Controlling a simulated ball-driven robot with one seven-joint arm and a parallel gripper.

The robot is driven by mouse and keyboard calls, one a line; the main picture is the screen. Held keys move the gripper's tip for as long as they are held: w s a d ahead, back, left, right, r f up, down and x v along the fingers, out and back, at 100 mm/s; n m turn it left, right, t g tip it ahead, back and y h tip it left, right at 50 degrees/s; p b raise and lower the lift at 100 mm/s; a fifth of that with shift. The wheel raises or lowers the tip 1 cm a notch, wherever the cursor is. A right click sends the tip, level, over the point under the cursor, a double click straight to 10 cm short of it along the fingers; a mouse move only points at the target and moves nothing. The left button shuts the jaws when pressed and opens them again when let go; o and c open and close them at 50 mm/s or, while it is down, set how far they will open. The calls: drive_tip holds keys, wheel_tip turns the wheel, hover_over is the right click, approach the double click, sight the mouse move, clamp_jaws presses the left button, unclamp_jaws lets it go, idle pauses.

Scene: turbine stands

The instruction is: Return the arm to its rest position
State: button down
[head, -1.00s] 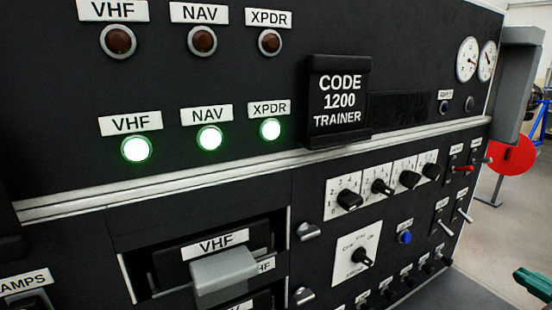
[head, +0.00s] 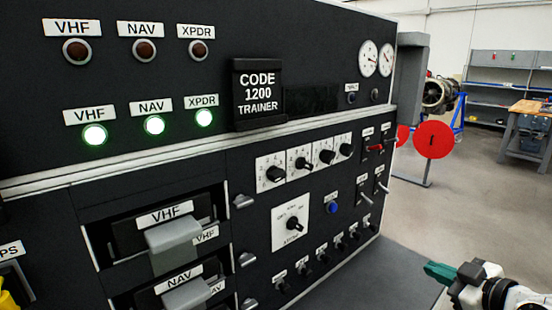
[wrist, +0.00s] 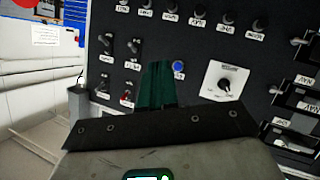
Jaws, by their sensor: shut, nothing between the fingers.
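My gripper (head: 440,272) shows at the lower right of the head view, with green fingers pointing left toward the panel. Its fingers are together and empty, in free space right of the black avionics panel (head: 330,18). In the wrist view the green fingers (wrist: 158,85) stand side by side in front of the panel, which appears upside down there. The blue button (wrist: 178,66) shows just right of the fingertips, and also in the head view (head: 333,208). I cannot tell the exact gap between fingers and panel.
The panel carries lit green VHF, NAV and XPDR lamps (head: 154,125), knobs, toggle switches (head: 375,148) and protruding radio handles (head: 180,240). A red disc (head: 433,140) on a stand is behind it to the right. A workbench (head: 528,130) stands farther back. Open floor lies right.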

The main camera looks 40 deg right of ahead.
drive_tip(key=w+a+f+m+g+y, duration=0.15)
drive_tip(key=a+f+g+y, duration=0.35)
drive_tip(key=a+f, duration=1.05)
drive_tip(key=s+a+f+g+h, duration=0.1)
drive_tip(key=s+a+f+g, duration=0.6)
drive_tip(key=s+a+f, duration=0.3)
drive_tip(key=shift+s+a+f+m+g+h, duration=0.3)
drive_tip(key=shift+s+a+f+m, duration=0.05)
drive_tip(key=shift+s+a, duration=0.2)
drive_tip(key=shift+w, duration=0.1)
